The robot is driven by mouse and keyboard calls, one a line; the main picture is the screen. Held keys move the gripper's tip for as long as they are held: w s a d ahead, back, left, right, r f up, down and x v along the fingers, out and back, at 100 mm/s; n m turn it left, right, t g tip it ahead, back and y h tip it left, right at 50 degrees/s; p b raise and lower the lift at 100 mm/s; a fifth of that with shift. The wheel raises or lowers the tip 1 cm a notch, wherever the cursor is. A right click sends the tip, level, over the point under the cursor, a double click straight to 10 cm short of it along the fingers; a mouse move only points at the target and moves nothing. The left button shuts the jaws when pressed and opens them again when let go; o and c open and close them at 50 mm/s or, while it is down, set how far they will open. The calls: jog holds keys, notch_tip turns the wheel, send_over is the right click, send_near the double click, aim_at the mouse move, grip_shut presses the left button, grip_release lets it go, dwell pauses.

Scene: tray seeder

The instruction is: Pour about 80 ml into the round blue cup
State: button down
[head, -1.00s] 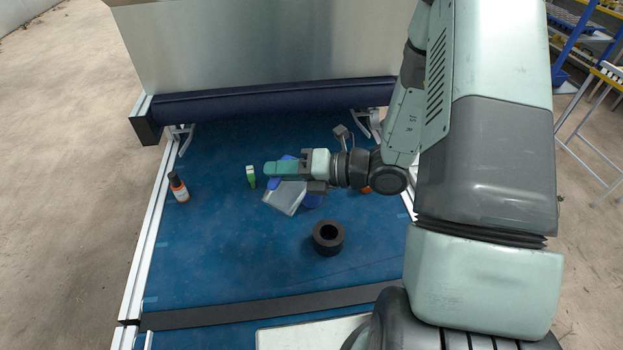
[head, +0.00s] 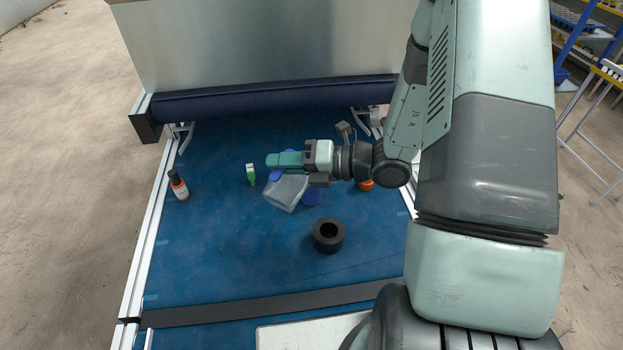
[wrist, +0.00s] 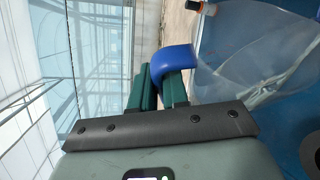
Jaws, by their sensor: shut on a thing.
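My gripper (head: 285,160) is shut on the blue handle (wrist: 177,57) of a clear, translucent jug. The jug (head: 285,193) hangs tilted below and in front of the fingers in the head view; its clear wall (wrist: 245,45) fills the upper right of the wrist view.
A green-and-white small item (head: 251,174) and a dark-capped bottle with an orange label (head: 179,186) stand to the left. An orange object (head: 366,184) shows beneath my wrist. The front left of the belt (head: 220,260) is clear.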

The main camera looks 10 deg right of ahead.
aim_at(274, 191)
jog(key=shift+w+d+r, duration=0.15)
jog(key=shift+w+d, duration=0.05)
jog(key=shift+w, duration=0.05)
dwell(0.3)
jog(key=s+a+f+n, duration=0.1)
jog(key=s+a+f+n+h, duration=0.1)
jog(key=shift+s+f+t, duration=0.15)
jog(key=shift+f+t, duration=0.2)
jog(key=shift+t, duration=0.05)
jog(key=shift+s+a+f+n+t+h, duration=0.25)
jog(key=shift+f+n, duration=0.1)
jog(key=shift+f, duration=0.15)
jog(key=shift+s+a+f+n+t+h, duration=0.15)
jog(key=shift+f+n+h, duration=0.1)
jog(key=shift+f+n, duration=0.15)
jog(key=shift+f, duration=0.15)
dwell(1.0)
